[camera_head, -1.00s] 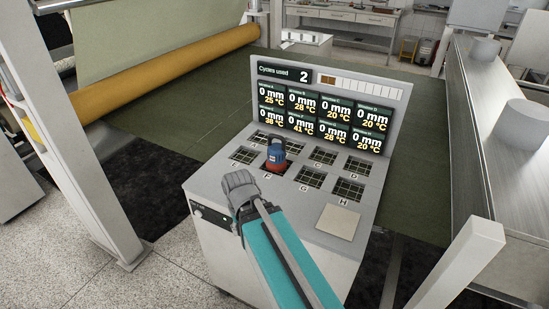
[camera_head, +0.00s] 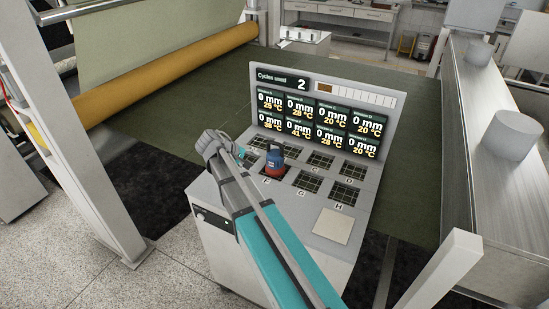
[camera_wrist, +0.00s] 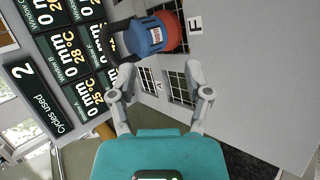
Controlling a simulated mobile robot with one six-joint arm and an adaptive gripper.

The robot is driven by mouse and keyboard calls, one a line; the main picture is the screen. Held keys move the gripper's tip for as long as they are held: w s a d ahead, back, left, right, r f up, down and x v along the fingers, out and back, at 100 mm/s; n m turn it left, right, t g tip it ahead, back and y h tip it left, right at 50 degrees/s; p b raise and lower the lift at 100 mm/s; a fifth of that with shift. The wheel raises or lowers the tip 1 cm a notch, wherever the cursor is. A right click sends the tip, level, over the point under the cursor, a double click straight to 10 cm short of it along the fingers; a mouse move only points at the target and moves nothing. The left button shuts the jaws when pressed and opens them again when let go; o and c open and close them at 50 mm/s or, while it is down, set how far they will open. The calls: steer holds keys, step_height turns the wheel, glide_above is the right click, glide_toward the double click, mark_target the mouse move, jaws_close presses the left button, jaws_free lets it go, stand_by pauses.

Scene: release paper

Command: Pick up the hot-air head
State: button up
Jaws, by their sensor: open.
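The hot-air head (camera_head: 275,161), blue with a red base and a dark top, stands on the grid window marked F on the sloped panel. In the wrist view the hot-air head (camera_wrist: 152,36) lies just beyond the fingertips, a little left of their middle line. My gripper (camera_wrist: 158,80) is open and empty, with its two fingers apart on either side. In the head view my gripper (camera_head: 216,142) is at the left of the hot-air head, apart from it, and my arm covers part of the console's left side.
The console (camera_head: 333,224) has several grid windows and an upright display (camera_head: 318,121) behind them, reading "Cycles used 2". A pale square plate (camera_head: 333,225) lies at its front right. A white post (camera_head: 440,275) and a metal bench (camera_head: 490,150) stand to the right.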

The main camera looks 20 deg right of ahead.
mark_target(273, 143)
steer(key=w+d+r+n+h+p, duration=0.1)
steer(key=w+r+h, duration=0.1)
steer(key=w+r, duration=0.3)
steer(key=shift+t, duration=0.3)
steer(key=shift+d, duration=0.15)
steer(key=shift+b+x, duration=2.1)
steer(key=shift+x, duration=2.15)
steer(key=shift+d+r, duration=0.1)
